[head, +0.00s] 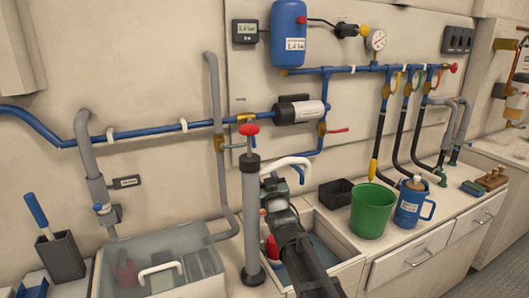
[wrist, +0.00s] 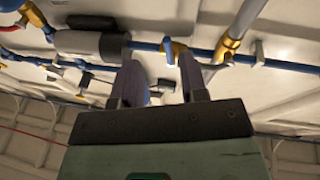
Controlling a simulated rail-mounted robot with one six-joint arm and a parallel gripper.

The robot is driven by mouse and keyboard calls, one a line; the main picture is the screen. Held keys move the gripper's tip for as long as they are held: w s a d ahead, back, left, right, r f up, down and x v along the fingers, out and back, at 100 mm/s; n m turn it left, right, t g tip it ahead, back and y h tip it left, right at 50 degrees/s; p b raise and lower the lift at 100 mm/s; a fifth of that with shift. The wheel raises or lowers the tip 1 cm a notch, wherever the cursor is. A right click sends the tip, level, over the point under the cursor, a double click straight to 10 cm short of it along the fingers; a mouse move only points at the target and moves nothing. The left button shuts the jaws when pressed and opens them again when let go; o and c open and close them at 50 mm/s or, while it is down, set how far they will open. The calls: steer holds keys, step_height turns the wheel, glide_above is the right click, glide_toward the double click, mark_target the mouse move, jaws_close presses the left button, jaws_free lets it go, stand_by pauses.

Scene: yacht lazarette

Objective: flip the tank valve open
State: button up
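No label readable here names the tank valve. One brass valve (head: 219,143) with a pale lever sits where the grey pipe meets the blue pipe; it also shows in the wrist view (wrist: 228,44), right of my fingers. Another brass valve (head: 322,128) has a red lever (head: 338,130) pointing right; its red lever shows at the wrist view's upper left (wrist: 12,23). My gripper (wrist: 160,82) is open, with nothing visible between its fingers. A brass fitting (wrist: 173,50) on the blue pipe appears beyond the gap. In the head view my fingertips are hard to make out.
A dark pump (head: 300,109) is on the wall pipe. A clear tank (head: 205,262), green bucket (head: 372,210) and blue jug (head: 410,207) occupy the counter. A white curved spout (head: 290,162) is near my gripper.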

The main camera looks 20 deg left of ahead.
mark_target(255, 148)
steer(key=shift+t+y, duration=0.5)
steer(key=shift+y, duration=0.1)
steer(key=p+x, duration=0.1)
steer(key=x, duration=0.3)
steer(key=r+p+x, duration=0.1)
steer(key=p+x, duration=0.1)
steer(key=x, duration=0.2)
steer(key=s+p+x, duration=0.1)
steer(key=x, duration=0.3)
steer(key=shift+a+r, duration=0.2)
steer(key=shift+r, duration=0.05)
steer(key=shift+s, duration=0.1)
jaws_close()
